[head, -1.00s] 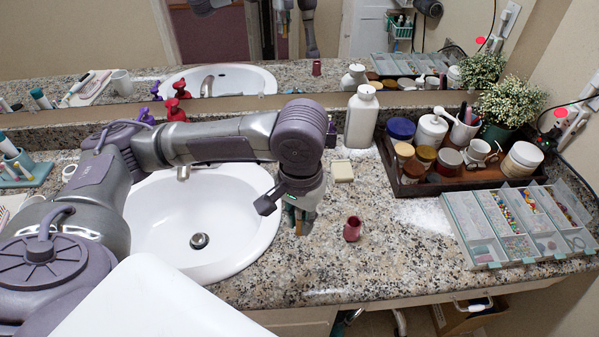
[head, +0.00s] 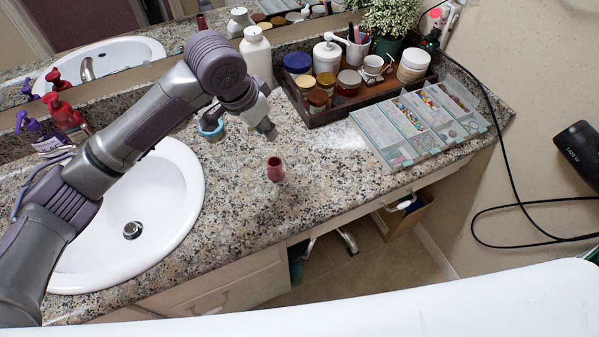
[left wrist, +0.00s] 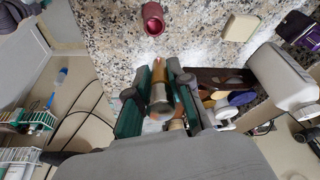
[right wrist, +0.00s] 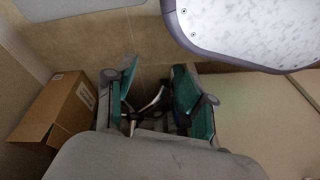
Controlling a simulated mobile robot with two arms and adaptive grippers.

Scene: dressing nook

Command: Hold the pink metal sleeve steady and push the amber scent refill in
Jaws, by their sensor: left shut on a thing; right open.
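The pink metal sleeve (head: 275,170) stands upright on the granite counter in the head view, its open mouth up and nothing gripping it. It also shows at the top of the left wrist view (left wrist: 153,19). My left gripper (head: 268,132) is above the counter, up and slightly left of the sleeve in the head view, apart from it. In the left wrist view its teal fingers are shut on the amber scent refill (left wrist: 158,97), a slim cylinder partly hidden by the fingers. My right gripper (right wrist: 158,98) is open and empty in the right wrist view, away from the counter top.
The white sink (head: 178,190) is left of the sleeve. A wooden tray (head: 345,106) of jars and a clear bead organizer (head: 430,140) stand to the right. A white bottle (head: 256,58) is behind. Counter around the sleeve is clear. A cardboard box (right wrist: 62,105) is near my right gripper.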

